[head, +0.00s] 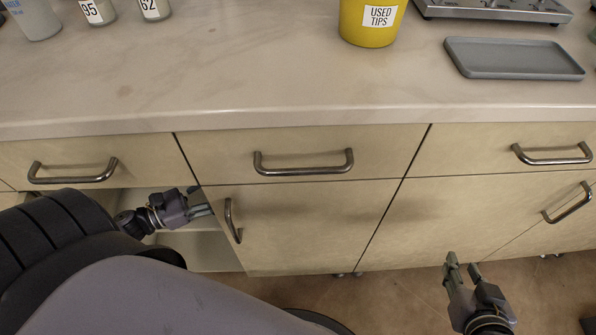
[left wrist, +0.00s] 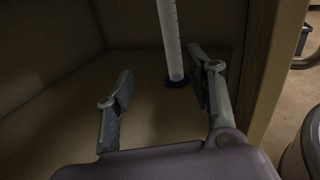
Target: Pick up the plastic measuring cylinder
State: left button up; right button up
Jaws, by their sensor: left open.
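The plastic measuring cylinder (left wrist: 171,42) stands upright inside the cabinet in the left wrist view, on a dark base (left wrist: 177,82). It is pale and translucent with marks along its side; its top is cut off by the frame. My left gripper (left wrist: 160,85) is open, with the cylinder beyond its fingertips, nearer the right finger. I cannot tell whether that finger touches it. In the head view my left gripper (head: 200,202) is at the open cabinet, and the cylinder is hidden. My right gripper (head: 461,268) hangs empty over the floor with its fingers apart.
The cabinet wall edge (left wrist: 270,70) is close on the right of my left gripper. A cabinet door (head: 310,225) with a handle is beside it. The counter (head: 230,70) above holds a yellow used-tips bin (head: 368,28), a grey tray (head: 512,58) and several containers.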

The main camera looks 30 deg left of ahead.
pick_arm(q)
jog(key=shift+m+h, duration=0.4)
jog(key=shift+m, duration=0.2)
jog(key=shift+s+d+f+x, duration=0.1)
jog(key=shift+s+d+x, duration=0.1)
jog(key=shift+x, duration=2.65)
jog(key=shift+s+d+f+x, duration=0.1)
jog(key=shift+d+x, duration=0.1)
jog(key=shift+x, duration=2.65)
jog(key=shift+s+d+f+x, duration=0.1)
jog(key=shift+d+x, duration=0.1)
jog(key=shift+x, duration=2.6)
jog(key=shift+c, duration=0.4)
grip_shut()
